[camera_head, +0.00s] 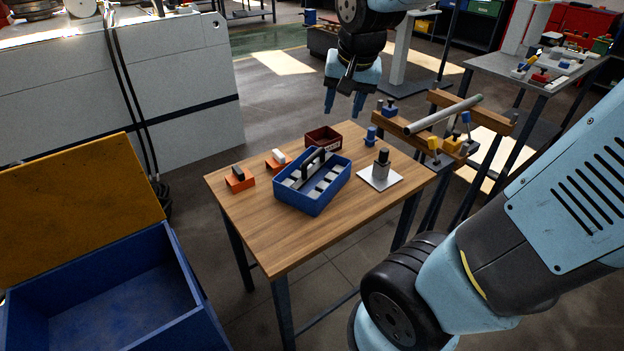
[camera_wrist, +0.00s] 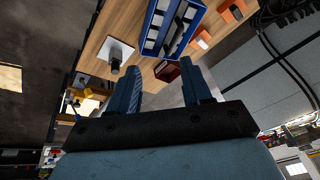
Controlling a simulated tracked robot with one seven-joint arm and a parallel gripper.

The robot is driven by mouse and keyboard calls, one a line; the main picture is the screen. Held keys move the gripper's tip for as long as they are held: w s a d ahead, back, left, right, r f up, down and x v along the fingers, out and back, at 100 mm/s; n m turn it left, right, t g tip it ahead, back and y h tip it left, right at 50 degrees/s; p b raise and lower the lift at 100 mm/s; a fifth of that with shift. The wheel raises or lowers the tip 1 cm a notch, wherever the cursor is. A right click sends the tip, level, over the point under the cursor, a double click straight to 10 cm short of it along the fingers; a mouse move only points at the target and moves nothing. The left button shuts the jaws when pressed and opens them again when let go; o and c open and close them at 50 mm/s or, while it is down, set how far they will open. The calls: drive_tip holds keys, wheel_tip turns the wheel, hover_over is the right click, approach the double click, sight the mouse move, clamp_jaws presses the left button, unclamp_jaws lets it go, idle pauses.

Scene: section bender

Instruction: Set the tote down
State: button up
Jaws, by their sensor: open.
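The blue tote (camera_head: 324,191) with a dark carrying handle rests upright on the wooden table (camera_head: 285,245), near its middle. Light grey pieces show in its compartments. My gripper (camera_head: 343,112) is open and empty, raised above and beyond the far edge of the table, apart from the tote. In the wrist view the tote (camera_wrist: 154,42) shows at the top, beyond the two spread fingers of my gripper (camera_wrist: 165,85). Nothing lies between the fingers.
Around the tote are two orange blocks (camera_head: 239,184), a dark red box (camera_head: 323,134), a white plate with a grey post (camera_head: 380,181) and a small blue piece (camera_head: 370,136). A blue bin (camera_head: 105,295) stands front left. Trestles holding a pipe (camera_head: 445,115) stand right. The table's front is clear.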

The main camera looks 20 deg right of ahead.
sight(313, 154)
drive_tip(key=w+a+f+m+g+h, duration=0.1)
drive_tip(key=w+a+f+m+h, duration=0.15)
drive_tip(key=w+f, duration=0.45)
drive_tip(key=w+a+f+m+h, duration=0.1)
drive_tip(key=w+a+f+m, duration=0.15)
drive_tip(key=w+f, duration=0.45)
drive_tip(key=shift+m, duration=0.4)
drive_tip(key=x, duration=0.8)
drive_tip(key=shift+w+d, duration=0.25)
drive_tip(key=shift+d, duration=0.25)
drive_tip(key=x, duration=0.4)
drive_tip(key=shift+s+f, duration=0.15)
drive_tip(key=shift+s, duration=0.2)
drive_tip(key=shift+w+d+f, duration=0.2)
drive_tip(key=shift+f, duration=0.35)
clamp_jaws()
